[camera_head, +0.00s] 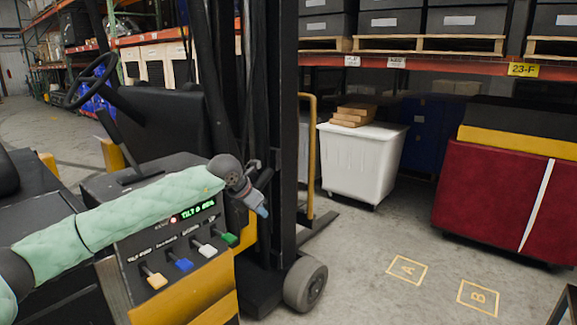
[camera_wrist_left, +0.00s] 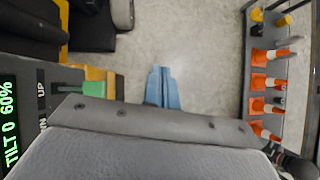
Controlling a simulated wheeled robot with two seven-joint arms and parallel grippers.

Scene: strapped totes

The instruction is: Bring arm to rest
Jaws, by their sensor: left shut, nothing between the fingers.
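My left arm, in a pale green quilted sleeve, reaches in from the left in the head view, across the forklift's control panel (camera_head: 165,235). My left gripper (camera_head: 262,211) is just past the panel's right end, near the green lever (camera_head: 229,239), in front of the dark mast. Its blue fingers are together and empty. In the left wrist view the shut fingers (camera_wrist_left: 162,88) point over bare floor, with the green lever (camera_wrist_left: 94,89) to their left. The panel's display (camera_head: 198,211) is lit green and reads TILT. My right gripper is in neither view.
The panel also has yellow (camera_head: 153,276), blue (camera_head: 179,262) and white (camera_head: 203,247) levers. A white wheeled bin (camera_head: 362,165) and a dark red strapped load (camera_head: 495,190) stand beyond. Floor marks A (camera_head: 407,269) and B (camera_head: 478,297) are clear. Orange cones (camera_wrist_left: 270,82) line a grey rack.

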